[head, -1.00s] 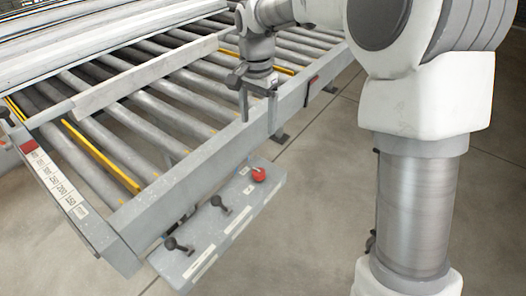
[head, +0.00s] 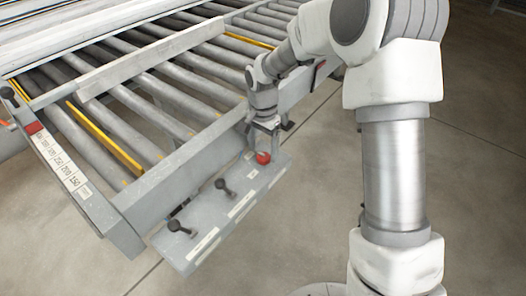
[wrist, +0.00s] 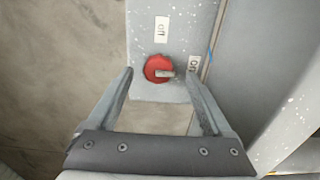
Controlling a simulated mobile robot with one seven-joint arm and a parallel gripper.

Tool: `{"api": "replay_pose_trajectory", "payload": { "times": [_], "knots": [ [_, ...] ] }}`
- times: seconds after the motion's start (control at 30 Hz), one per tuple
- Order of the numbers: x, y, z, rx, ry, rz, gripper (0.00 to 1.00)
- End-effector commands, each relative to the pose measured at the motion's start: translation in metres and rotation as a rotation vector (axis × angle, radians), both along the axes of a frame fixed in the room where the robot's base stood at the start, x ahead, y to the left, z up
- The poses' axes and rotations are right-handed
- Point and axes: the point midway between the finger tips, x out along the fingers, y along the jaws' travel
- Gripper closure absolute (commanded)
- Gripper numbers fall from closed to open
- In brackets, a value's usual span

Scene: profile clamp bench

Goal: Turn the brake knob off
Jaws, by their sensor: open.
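The brake knob (wrist: 157,67) is red and round, on a grey control panel (head: 205,229). In the wrist view its pale pointer bar points right, towards the "on" label (wrist: 195,66). The "off" label (wrist: 161,29) is above the knob in that view. My gripper (wrist: 159,73) is open, with one finger on each side of the knob and visible gaps between. In the head view my gripper (head: 264,137) is just over the red knob (head: 263,158) at the panel's far end. Whether the fingertips reach down to the knob's height I cannot tell.
Two black levers (head: 222,185) (head: 175,227) stand on the nearer part of the panel. The roller bench's grey side rail (head: 165,185) runs close beside the panel. A pale bar (head: 150,57) lies across the rollers.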

Motion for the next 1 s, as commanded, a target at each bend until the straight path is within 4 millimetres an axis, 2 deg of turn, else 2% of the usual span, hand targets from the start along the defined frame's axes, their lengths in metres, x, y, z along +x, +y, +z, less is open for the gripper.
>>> {"api": "replay_pose_trajectory", "payload": {
  "times": [0.17, 0.47, 0.9, 0.93, 1.0],
  "knots": [
    [-0.0003, 0.0001, -0.0135, 0.001, 0.001, 0.000, 0.16],
    [-0.0002, 0.0001, -0.0151, 0.001, -0.001, 0.000, 0.16],
    [-0.0001, 0.0002, -0.0147, 0.001, -0.001, 0.000, 0.95],
    [-0.0001, 0.0002, -0.0147, 0.001, -0.001, 0.000, 1.00],
    [-0.0001, 0.0002, -0.0147, 0.001, -0.001, 0.001, 1.00]
  ]
}}
